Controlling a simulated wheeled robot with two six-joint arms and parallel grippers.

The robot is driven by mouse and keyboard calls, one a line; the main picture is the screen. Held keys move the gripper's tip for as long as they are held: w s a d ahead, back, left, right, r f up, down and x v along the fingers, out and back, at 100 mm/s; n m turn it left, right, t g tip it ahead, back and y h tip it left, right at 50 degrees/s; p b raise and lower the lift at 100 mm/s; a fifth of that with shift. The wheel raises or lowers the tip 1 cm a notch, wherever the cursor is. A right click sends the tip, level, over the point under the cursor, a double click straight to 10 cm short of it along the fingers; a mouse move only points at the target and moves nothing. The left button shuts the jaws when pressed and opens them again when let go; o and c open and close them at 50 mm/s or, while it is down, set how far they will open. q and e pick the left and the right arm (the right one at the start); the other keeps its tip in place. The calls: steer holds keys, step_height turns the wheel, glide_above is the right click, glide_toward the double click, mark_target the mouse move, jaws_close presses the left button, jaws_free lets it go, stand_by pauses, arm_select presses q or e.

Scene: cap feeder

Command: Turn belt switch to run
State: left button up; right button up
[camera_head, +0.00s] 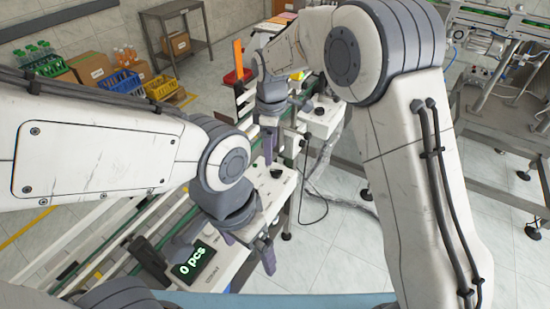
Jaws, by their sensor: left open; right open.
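Two dark rotary knobs sit on white boxes beside the conveyor: a near knob (277,174) and a far knob (319,111). I cannot tell which is the belt switch, and their markings are too small to read. My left gripper (248,250) points down with its fingers apart and empty, nearer to me than the near knob and beside the counter display. My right gripper (284,127) is farther back, open, with its fingers between the two boxes in the picture. Neither gripper appears to touch a knob.
A counter display (193,262) reads "0 pcs". The conveyor's green and white rails (70,240) run along the left. A red block (238,76) and an orange upright part (239,55) stand behind. Bottle crates (118,81) are at back left, a metal frame (510,150) at right.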

steer(key=n, duration=0.2)
glide_above(275, 170)
step_height(275, 170, down, 3)
step_height(275, 170, down, 9)
steer(key=p, duration=0.4)
steer(key=shift+f, duration=0.65)
jaws_close()
